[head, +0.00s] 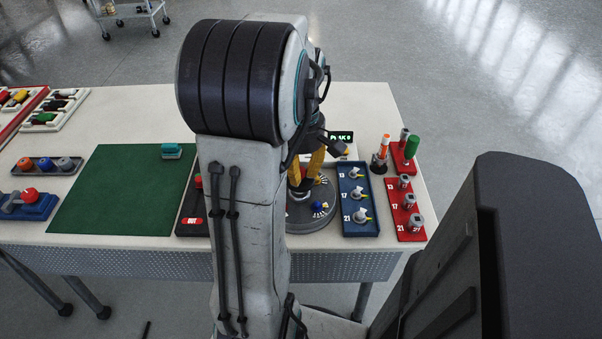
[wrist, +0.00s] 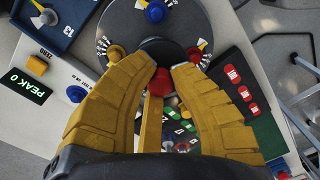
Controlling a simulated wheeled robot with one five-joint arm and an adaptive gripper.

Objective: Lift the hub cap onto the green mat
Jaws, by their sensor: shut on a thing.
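My gripper (wrist: 166,68) has its yellow fingers closed around a dark, rounded piece (wrist: 163,48) with a red part (wrist: 160,82) showing between them; I take this for the hub cap. It is over the edge of the grey round hub (wrist: 193,18). I cannot tell whether it is clear of the hub. In the head view my gripper (head: 314,172) is mostly behind my arm, above the hub (head: 300,218), and the cap is largely hidden. The green mat (head: 120,195) lies flat on the table, left of my arm, with a small teal block (head: 172,152) at its far right corner.
A black tray marked OUT (head: 190,226) lies between mat and hub, partly behind my arm. A blue tray (head: 359,229) and red stands (head: 412,235) with sockets are right of the hub. A blue fixture (head: 36,207) and grey tray (head: 44,172) are left of the mat.

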